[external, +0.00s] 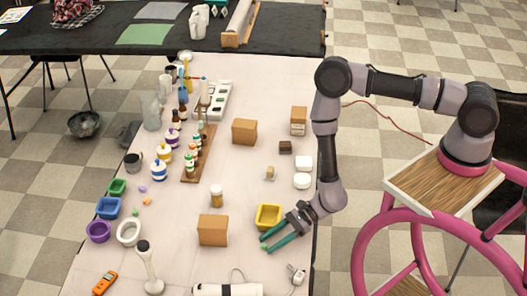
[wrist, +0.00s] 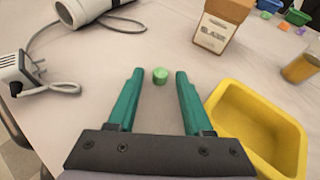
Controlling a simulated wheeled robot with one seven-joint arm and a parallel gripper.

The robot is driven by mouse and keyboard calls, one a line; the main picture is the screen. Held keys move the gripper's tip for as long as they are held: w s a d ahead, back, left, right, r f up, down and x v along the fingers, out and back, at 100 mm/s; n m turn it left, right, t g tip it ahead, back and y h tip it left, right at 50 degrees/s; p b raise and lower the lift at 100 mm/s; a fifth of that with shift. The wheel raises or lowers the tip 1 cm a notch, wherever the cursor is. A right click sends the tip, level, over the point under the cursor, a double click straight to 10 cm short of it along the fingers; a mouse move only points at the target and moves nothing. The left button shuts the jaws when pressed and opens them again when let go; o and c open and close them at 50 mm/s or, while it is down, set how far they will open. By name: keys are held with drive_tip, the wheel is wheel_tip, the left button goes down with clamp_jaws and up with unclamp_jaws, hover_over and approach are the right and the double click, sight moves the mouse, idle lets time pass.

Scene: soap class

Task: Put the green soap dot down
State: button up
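The green soap dot (wrist: 160,76) is a small round green piece that appears to sit on the white table (wrist: 155,45). In the wrist view it lies between the tips of my gripper (wrist: 159,73), with a gap on each side. My gripper's two green fingers are spread open and hold nothing. In the external view my gripper (external: 263,244) is low over the table's right part. I cannot make out the green soap dot in that view.
A yellow tub (wrist: 224,103) stands close to my right finger. A brown box (wrist: 219,31) is ahead. A white cylindrical device (wrist: 85,10) with a cable is at the upper left, and a plug (wrist: 18,70) is at the left. Clear table surrounds the dot.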

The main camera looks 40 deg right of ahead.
drive_tip(key=shift+r, duration=0.2)
drive_tip(key=v, duration=1.2)
